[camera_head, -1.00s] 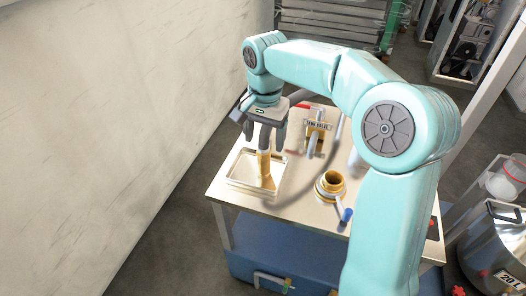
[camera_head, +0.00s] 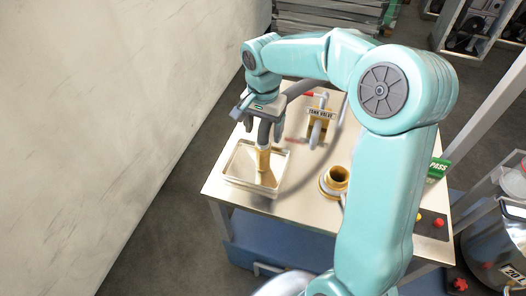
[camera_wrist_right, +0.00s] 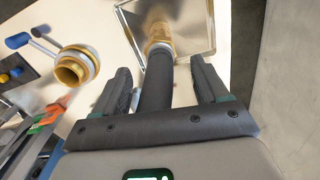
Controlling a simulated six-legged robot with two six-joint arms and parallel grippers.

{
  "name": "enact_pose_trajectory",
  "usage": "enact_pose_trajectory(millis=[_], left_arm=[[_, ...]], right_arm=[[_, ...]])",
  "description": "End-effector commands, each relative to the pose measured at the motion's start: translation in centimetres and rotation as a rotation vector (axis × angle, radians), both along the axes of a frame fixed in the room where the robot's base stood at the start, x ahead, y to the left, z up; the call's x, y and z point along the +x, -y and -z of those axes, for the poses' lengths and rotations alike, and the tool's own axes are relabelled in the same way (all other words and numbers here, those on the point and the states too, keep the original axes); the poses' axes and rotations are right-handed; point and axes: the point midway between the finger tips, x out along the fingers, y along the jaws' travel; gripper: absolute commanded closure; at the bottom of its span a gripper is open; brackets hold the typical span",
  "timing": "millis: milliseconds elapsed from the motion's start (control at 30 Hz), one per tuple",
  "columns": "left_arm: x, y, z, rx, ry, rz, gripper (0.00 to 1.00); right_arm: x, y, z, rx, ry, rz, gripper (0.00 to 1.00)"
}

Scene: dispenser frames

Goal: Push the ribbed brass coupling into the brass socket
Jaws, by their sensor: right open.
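The ribbed brass coupling (camera_head: 262,160) stands in a shallow clear tray (camera_head: 234,181) at the left of the table, with a dark grey hose (camera_head: 264,133) coming up from it. My right gripper (camera_head: 264,129) is above the coupling, its open jaws on either side of the hose. In the right wrist view the gripper (camera_wrist_right: 161,70) shows a gap between each finger and the hose, with the coupling (camera_wrist_right: 158,35) beyond the fingertips. The brass socket (camera_head: 336,179) is right of the tray, its mouth open and empty; it also shows in the wrist view (camera_wrist_right: 72,70). My left gripper is not in view.
A tank valve with a label (camera_head: 320,112) and red handle stands at the back of the table. Red and yellow buttons (camera_head: 430,217) and a green PASS sign (camera_head: 438,168) are at the right. A wall (camera_head: 110,110) rises left. Bare tabletop (camera_head: 300,190) separates tray and socket.

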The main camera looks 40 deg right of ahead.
Motion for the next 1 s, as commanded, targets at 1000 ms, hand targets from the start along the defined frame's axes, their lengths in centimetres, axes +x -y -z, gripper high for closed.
enact_pose_trajectory(millis=[1000], left_arm=[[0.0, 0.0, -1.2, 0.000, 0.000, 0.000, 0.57]], right_arm=[[0.3, 0.2, 8.7, 0.001, 0.001, -0.001, 0.59]])
